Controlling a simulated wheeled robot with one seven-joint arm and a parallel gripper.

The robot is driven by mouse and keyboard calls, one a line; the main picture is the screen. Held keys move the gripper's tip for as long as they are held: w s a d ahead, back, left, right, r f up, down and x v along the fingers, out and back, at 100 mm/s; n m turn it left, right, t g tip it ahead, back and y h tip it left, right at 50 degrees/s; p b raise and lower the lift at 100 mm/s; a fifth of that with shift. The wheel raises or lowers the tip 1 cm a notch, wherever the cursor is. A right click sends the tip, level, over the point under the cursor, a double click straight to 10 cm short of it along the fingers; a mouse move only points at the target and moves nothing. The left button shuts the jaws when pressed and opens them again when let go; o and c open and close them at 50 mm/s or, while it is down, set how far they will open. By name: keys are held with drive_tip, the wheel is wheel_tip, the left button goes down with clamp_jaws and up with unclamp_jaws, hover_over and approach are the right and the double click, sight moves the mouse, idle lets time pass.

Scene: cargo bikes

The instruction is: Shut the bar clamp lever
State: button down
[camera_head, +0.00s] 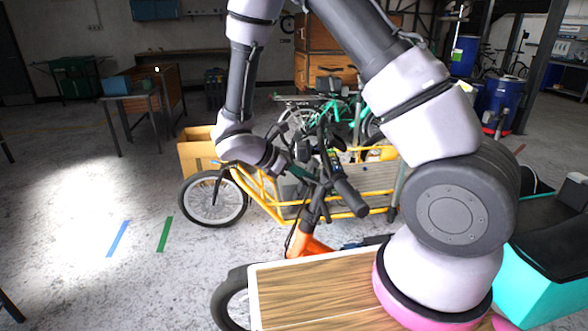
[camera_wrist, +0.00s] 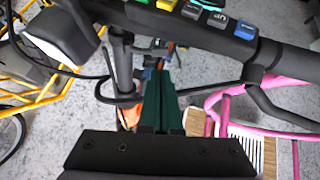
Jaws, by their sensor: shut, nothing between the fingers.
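The handlebar (camera_head: 347,196) of the orange cargo bike stands near the middle of the head view, on a dark stem (camera_head: 311,212). In the wrist view the handlebar (camera_wrist: 285,57) crosses the top, with the stem (camera_wrist: 122,60) below it at left. A dark curved piece (camera_wrist: 118,97) runs around the stem; I cannot tell whether it is the bar clamp lever. My gripper (camera_wrist: 163,82) is shut and empty, its dark green fingers below the bar and just right of the stem.
A control pad (camera_wrist: 218,20) with coloured buttons sits on the bar, and cables hang at left. A pink frame (camera_wrist: 225,95) is at right. The yellow bike (camera_head: 262,196) stands behind the handlebar; a wooden cargo deck (camera_head: 310,290) lies in front.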

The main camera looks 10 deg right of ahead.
sight(332, 183)
drive_tip(key=x, duration=0.6)
drive_tip(key=shift+d+r, duration=0.35)
drive_tip(key=d, duration=0.2)
drive_tip(key=shift+s+d+f, duration=0.2)
drive_tip(key=shift+d+f, duration=0.05)
drive_tip(key=shift+f, duration=0.15)
drive_tip(key=shift+a, duration=0.1)
